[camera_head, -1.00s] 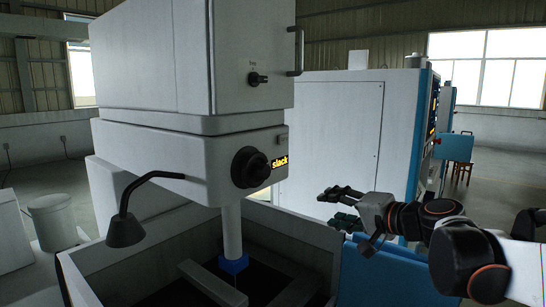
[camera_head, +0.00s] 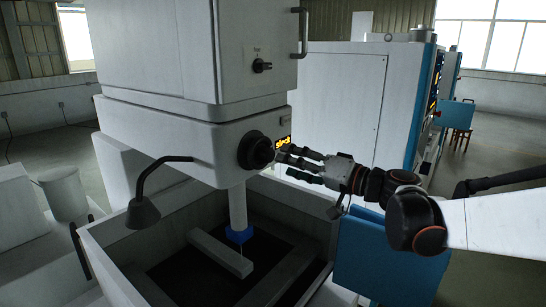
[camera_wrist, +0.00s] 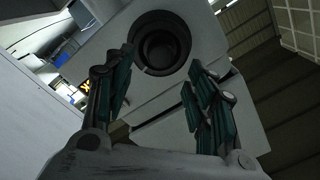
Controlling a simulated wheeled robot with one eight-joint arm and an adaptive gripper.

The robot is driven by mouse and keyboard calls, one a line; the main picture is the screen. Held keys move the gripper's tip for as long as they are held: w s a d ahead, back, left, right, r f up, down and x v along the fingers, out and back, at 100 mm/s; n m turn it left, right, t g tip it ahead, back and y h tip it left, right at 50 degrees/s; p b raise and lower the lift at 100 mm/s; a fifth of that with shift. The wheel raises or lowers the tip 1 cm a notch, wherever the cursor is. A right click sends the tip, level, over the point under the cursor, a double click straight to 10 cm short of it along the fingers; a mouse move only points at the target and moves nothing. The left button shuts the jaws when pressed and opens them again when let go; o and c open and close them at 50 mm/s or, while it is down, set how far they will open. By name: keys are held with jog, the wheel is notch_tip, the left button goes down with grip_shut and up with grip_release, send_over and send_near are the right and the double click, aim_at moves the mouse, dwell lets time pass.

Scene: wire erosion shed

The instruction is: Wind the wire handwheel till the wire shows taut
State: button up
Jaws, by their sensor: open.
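The wire handwheel (camera_head: 256,151) is a round black knob on the front of the grey machine head. A small orange display (camera_head: 283,142) beside it reads "slack" in the earlier head view and is now partly covered by my fingers. My gripper (camera_head: 281,164) is just right of the handwheel, its fingers pointing at it. In the wrist view the handwheel (camera_wrist: 161,43) lies ahead, between and beyond the two spread fingers. My gripper is open and empty; whether a finger touches the wheel I cannot tell. A thin wire (camera_head: 241,250) hangs below the blue nozzle (camera_head: 239,234).
A small black knob (camera_head: 262,66) and a bar handle (camera_head: 299,32) are on the cabinet above. A black lamp (camera_head: 143,212) on a bent arm stands left of the handwheel. The open tank (camera_head: 118,222) lies below, with a blue panel (camera_head: 375,262) at its right.

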aim_at(271, 156)
jog(key=x, duration=0.6)
jog(key=shift+w+a, duration=0.1)
jog(key=c, duration=1.1)
